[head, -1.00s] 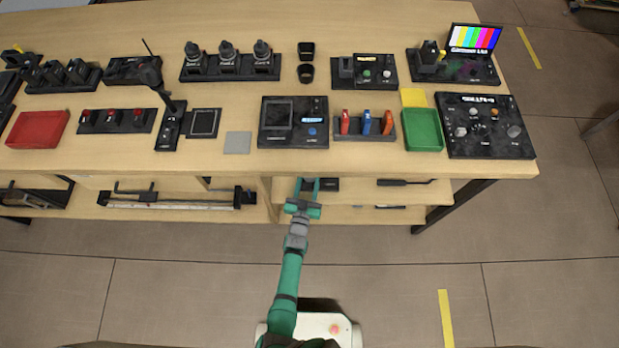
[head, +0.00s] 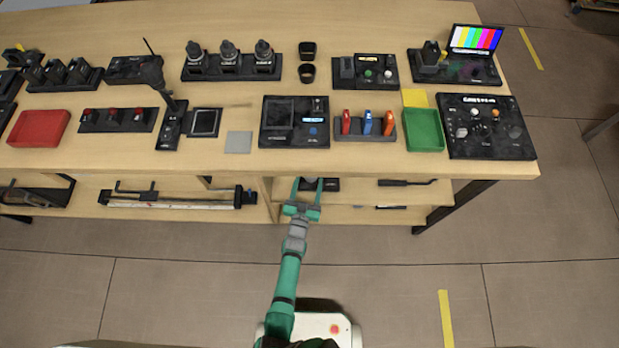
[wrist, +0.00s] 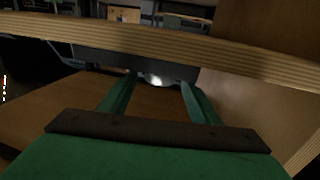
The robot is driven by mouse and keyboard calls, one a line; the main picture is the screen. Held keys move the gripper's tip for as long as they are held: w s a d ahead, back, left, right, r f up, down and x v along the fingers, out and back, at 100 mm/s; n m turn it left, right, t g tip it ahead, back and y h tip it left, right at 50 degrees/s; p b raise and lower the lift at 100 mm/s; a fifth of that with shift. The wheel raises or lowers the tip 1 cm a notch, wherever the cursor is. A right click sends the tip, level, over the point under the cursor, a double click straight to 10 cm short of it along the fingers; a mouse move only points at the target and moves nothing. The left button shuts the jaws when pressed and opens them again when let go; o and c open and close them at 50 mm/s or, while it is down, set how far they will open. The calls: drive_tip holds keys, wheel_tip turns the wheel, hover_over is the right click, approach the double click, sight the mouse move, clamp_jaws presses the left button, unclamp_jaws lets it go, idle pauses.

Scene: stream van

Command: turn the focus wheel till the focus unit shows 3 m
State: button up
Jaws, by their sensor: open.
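My gripper (head: 308,183) is in front of the bench, below the front edge of the tabletop, with its fingers apart and pointing at the upper shelf. In the wrist view, my gripper (wrist: 157,85) has a pale, shiny round part (wrist: 153,80) beyond and between the fingertips, on the face of a dark box (wrist: 120,62). Contact cannot be told. The dark box also shows beside the fingers in the head view (head: 331,184). The round part may be the focus wheel and the box the focus unit, but no label or reading is legible there.
The tabletop edge (wrist: 240,65) runs just above the fingers in the wrist view. Shelf boards (head: 365,192) lie below, with a dark tool (head: 405,183) to the right. Above stand several units, including a screen panel (head: 293,122) and a knob panel (head: 487,126).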

drive_tip(key=s+a, duration=0.1)
drive_tip(key=s, duration=0.8)
drive_tip(key=shift+s+a, duration=0.35)
drive_tip(key=shift+a, duration=0.05)
drive_tip(key=s+a+r+g+y, duration=0.1)
drive_tip(key=s+r, duration=0.5)
drive_tip(key=s, duration=0.2)
drive_tip(key=s+a+r, duration=0.2)
drive_tip(key=s+r, duration=0.3)
drive_tip(key=s, duration=0.3)
drive_tip(key=s+d+r+n+y, duration=0.1)
drive_tip(key=s+d+r, duration=0.1)
drive_tip(key=s+r, duration=0.3)
drive_tip(key=s+d+r+n+g+y, duration=0.1)
drive_tip(key=s+d+r, duration=0.2)
drive_tip(key=r, duration=1)
drive_tip(key=shift+s+d+r, duration=0.25)
drive_tip(key=shift+s+d, duration=0.1)
drive_tip(key=shift+s, duration=0.5)
